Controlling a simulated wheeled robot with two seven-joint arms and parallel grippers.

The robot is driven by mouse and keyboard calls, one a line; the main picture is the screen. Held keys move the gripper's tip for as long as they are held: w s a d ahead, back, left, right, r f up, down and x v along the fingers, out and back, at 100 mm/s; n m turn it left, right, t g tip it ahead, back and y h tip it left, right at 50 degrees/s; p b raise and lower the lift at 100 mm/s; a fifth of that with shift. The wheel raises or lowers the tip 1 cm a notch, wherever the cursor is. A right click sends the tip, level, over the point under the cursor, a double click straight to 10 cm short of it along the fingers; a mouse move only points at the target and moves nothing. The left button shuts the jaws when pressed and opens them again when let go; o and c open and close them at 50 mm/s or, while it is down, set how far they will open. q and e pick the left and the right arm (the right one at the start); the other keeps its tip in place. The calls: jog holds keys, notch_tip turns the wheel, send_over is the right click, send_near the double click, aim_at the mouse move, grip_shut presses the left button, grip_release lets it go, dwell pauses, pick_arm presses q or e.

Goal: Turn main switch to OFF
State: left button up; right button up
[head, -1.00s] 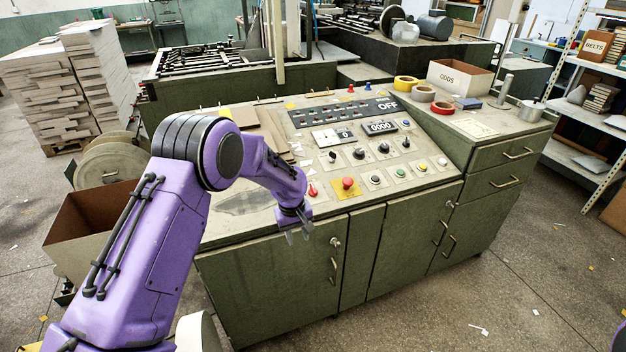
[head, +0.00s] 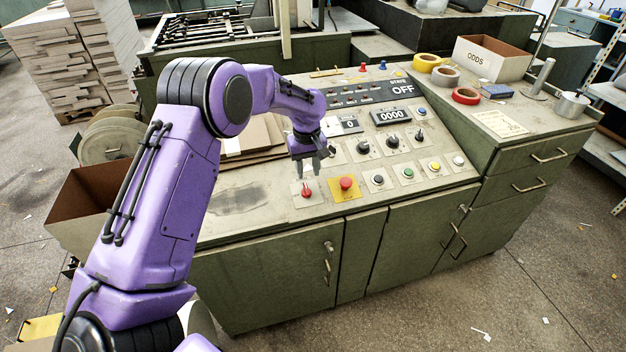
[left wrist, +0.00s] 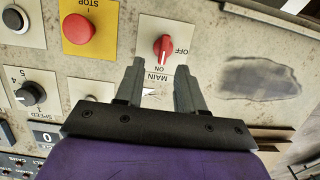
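The main switch is a red knob (head: 306,190) on a pale plate at the front left of the sloped console panel. In the left wrist view the red knob (left wrist: 163,47) is beside the marks ON and OFF, with MAIN printed on the panel nearby. Its handle lies roughly in line with ON. My left gripper (head: 307,172) is above and just behind the switch in the head view, fingers pointing down. In the left wrist view its two fingers (left wrist: 159,75) are apart with nothing between them, and the knob is beyond their tips. My right gripper is not in view.
A red STOP button (head: 346,184) on a yellow plate is right beside the switch. Speed knobs and small buttons (head: 378,180) are further right. The state display (head: 403,90) reads OFF. Brown board sheets (head: 250,140) lie left of the gripper. Tape rolls (head: 465,96) sit at right.

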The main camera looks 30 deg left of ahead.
aim_at(306, 188)
pick_arm(q)
jog(key=s+f, duration=0.2)
jog(key=shift+a+f, duration=0.3)
jog(key=shift+f, duration=0.1)
jog(key=w+f, duration=0.1)
jog(key=f, duration=0.1)
jog(key=w+f, duration=0.1)
jog(key=shift+f+p, duration=0.35)
jog(key=shift+s+d+r, duration=0.1)
jog(key=shift+s+r, duration=0.1)
jog(key=shift+r, duration=0.05)
jog(key=shift+s+r, duration=0.1)
jog(key=shift+s, duration=0.05)
jog(key=c, duration=0.3)
grip_shut()
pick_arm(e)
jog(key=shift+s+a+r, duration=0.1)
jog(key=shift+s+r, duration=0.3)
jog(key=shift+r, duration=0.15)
